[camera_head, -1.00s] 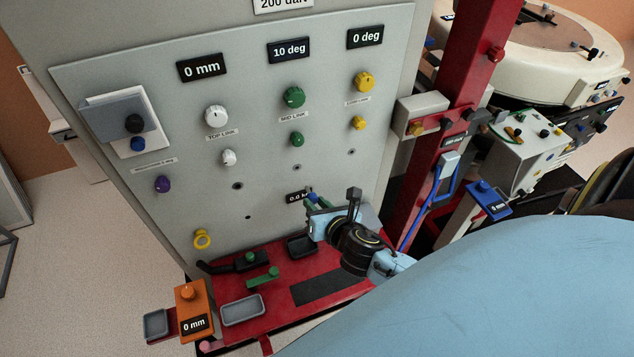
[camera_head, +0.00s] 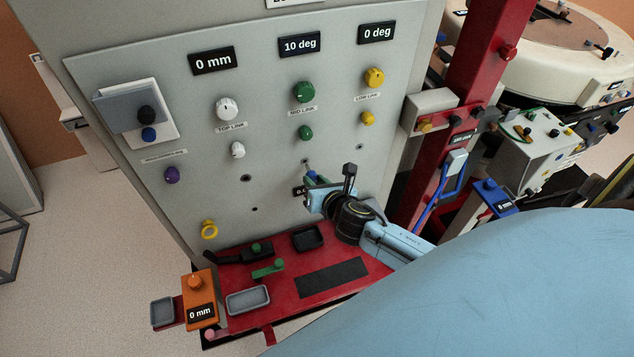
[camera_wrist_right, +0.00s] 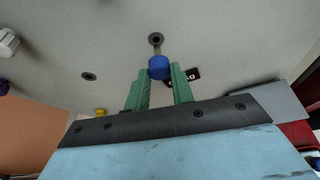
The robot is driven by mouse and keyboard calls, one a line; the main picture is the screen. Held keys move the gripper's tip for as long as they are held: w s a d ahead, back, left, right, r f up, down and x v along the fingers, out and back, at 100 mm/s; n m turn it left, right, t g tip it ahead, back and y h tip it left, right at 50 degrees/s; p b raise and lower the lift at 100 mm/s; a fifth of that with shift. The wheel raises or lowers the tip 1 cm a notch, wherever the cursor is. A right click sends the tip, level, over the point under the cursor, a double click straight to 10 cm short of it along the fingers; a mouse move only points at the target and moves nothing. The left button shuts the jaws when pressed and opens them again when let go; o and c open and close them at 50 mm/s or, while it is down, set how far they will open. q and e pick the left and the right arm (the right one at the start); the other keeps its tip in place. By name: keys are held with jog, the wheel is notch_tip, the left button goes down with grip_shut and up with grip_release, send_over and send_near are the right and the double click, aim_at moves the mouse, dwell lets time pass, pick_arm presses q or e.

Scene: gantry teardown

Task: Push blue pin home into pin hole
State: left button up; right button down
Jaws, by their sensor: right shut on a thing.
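The blue pin (camera_wrist_right: 159,67) is between the green fingers of my right gripper (camera_wrist_right: 160,80), which is shut on it. In the right wrist view the pin's thin shaft points at a dark round pin hole (camera_wrist_right: 155,39) in the grey panel. The shaft's end appears at or very near the hole; I cannot tell how deep it is. The blue head stands clear of the panel. In the head view my right gripper (camera_head: 316,180) is just below the hole (camera_head: 306,162). My left gripper is not in view.
The grey panel (camera_head: 200,110) has several knobs and other dark holes. A label (camera_head: 298,191) sits partly hidden behind my gripper. A red base (camera_head: 290,270) with trays lies below, and a red post (camera_head: 470,90) stands to the right.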

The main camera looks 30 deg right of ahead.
aim_at(312, 171)
jog(key=shift+w+d, duration=0.2)
jog(key=shift+w, duration=0.7)
dwell(0.6)
jog(key=shift+w+d, duration=0.1)
jog(key=shift+w, duration=0.5)
jog(key=shift+w+d, duration=0.1)
jog(key=shift+w+d, duration=0.15)
jog(key=shift+w, duration=0.4)
jog(key=c, duration=1.5)
grip_release()
jog(key=shift+c, duration=0.2)
jog(key=o, duration=0.4)
jog(key=shift+w, duration=0.2)
jog(key=shift+s, duration=0.1)
